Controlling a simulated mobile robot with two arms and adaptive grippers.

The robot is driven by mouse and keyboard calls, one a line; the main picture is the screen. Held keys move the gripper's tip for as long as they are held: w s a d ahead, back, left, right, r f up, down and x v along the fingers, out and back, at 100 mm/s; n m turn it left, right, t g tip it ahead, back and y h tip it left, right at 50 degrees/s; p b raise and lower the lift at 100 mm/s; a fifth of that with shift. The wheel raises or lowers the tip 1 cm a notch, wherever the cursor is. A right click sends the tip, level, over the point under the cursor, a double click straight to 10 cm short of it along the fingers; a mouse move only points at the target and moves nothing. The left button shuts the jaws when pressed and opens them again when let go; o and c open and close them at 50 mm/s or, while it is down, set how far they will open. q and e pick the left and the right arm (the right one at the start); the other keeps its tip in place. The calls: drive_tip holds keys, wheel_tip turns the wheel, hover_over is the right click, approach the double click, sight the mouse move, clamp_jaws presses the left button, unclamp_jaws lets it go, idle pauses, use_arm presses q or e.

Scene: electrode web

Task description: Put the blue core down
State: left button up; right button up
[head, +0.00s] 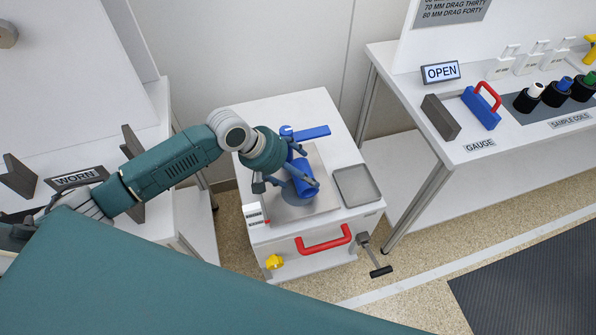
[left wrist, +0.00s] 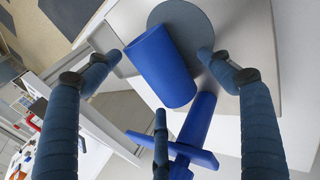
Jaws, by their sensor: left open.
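The blue core (head: 306,188) is a plain cylinder at the round grey disc (head: 291,197) on the white cart's top. In the left wrist view the core (left wrist: 160,68) overlaps the edge of the disc (left wrist: 188,22); I cannot tell whether it stands or lies. My left gripper (head: 287,183) is over the cart with its fingers spread around the core. In the left wrist view the fingers (left wrist: 160,62) show gaps to either side of the core. The gripper hides part of the core in the head view. My right gripper is not in view.
A blue cross-shaped piece (head: 312,132) lies behind the gripper. An empty grey tray (head: 358,187) is at the cart's right. The cart has a red handle (head: 323,240).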

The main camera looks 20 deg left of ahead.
use_arm(q)
drive_tip(key=v, duration=1.2)
drive_tip(key=shift+r, duration=0.45)
